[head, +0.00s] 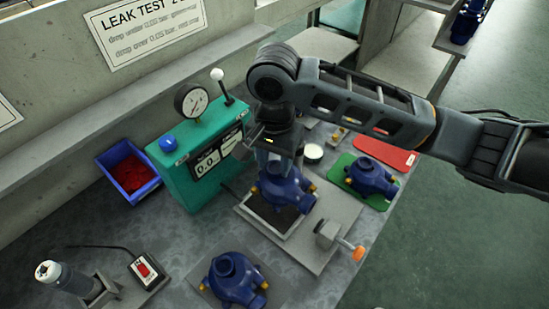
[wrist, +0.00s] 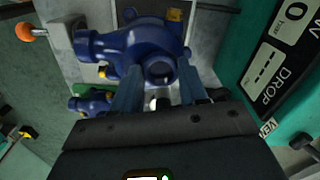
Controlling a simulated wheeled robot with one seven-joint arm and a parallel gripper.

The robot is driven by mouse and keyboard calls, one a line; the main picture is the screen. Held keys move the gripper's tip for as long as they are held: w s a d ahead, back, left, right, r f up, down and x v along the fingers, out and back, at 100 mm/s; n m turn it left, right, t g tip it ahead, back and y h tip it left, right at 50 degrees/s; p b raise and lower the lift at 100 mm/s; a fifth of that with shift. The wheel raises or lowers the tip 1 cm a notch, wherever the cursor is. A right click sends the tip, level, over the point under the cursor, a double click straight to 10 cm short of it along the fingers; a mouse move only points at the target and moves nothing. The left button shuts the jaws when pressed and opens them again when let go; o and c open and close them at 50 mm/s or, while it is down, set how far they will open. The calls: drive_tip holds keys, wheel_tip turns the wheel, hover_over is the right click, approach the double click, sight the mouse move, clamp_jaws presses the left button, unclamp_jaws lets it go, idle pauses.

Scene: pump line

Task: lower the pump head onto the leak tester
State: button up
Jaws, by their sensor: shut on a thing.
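My gripper (head: 275,160) is shut on a blue pump head (head: 287,188) with yellow plugs. In the wrist view, the pump head (wrist: 135,45) sits at the ends of my gripper's two fingers (wrist: 158,85). The leak tester has a green box (head: 195,165) with a dial gauge, a display and a lever. Its grey base plate (head: 325,215) carries a framed dark pad (head: 268,216). The pump head is over this pad and hides part of it; I cannot tell whether it touches. A clamp with an orange knob (head: 357,252) stands on the plate's right side.
Another blue pump head (head: 235,280) stands in front, and one (head: 370,177) stands on a green mat at the right. A red mat (head: 388,153) lies behind that. A blue bin (head: 152,186), a switch box (head: 146,269) and a tool in a holder (head: 62,275) are left.

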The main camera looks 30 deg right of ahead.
drive_tip(key=shift+f+b, duration=1.1)
drive_tip(key=shift+f, duration=1.5)
idle(0.8)
drive_tip(key=o, duration=1.8)
drive_tip(key=shift+r, duration=0.15)
wheel_tip(320, 180, up, 9)
drive_tip(key=p, duration=0.8)
drive_tip(key=shift+p, duration=0.4)
